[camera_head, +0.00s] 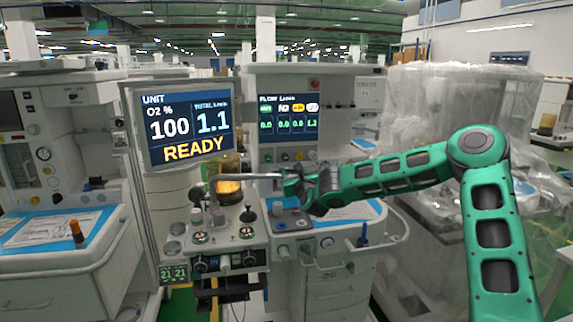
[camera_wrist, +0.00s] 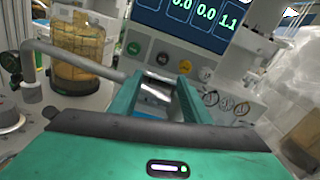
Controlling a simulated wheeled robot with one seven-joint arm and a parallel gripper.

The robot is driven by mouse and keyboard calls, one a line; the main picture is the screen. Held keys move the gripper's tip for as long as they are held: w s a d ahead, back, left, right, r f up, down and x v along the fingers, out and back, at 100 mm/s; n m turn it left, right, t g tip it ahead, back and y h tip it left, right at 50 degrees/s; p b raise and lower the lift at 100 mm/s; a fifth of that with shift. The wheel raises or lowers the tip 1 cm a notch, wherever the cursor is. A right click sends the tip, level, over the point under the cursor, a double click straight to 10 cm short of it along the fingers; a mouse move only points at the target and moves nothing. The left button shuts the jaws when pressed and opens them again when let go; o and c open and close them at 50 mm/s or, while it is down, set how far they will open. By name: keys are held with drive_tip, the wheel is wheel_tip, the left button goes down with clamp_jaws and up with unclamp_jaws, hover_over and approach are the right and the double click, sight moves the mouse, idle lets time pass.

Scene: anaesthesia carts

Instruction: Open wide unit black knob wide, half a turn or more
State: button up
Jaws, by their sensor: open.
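The wide unit (camera_head: 345,100) stands in the middle of the head view with a lit flow screen (camera_head: 288,118). Below this screen is a row of small round knobs. In the wrist view they are a green knob (camera_wrist: 134,48), a dark knob (camera_wrist: 162,57) that looks black, a yellow knob (camera_wrist: 185,66) and a pale knob (camera_wrist: 205,74). My gripper (camera_head: 292,178) is in front of the wide unit, below the knob row. In the wrist view my gripper (camera_wrist: 164,88) is open and empty, its fingers pointing toward the panel just below the dark knob, apart from it.
A grey pipe (camera_wrist: 78,58) runs close to the left finger, beside an amber canister (camera_wrist: 80,52). The nearer unit's READY screen (camera_head: 182,122) and control panel (camera_head: 212,237) stand at left. A blue-edged worktop (camera_head: 372,218) lies below my arm. Plastic-wrapped equipment (camera_head: 440,110) fills the right.

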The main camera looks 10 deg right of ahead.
sight(286, 158)
drive_tip(key=shift+m, duration=0.3)
drive_tip(key=w, duration=1.1)
drive_tip(key=shift+d+r, duration=0.1)
drive_tip(key=shift+r, duration=0.15)
drive_tip(key=shift+c, duration=0.3)
drive_tip(key=c, duration=1)
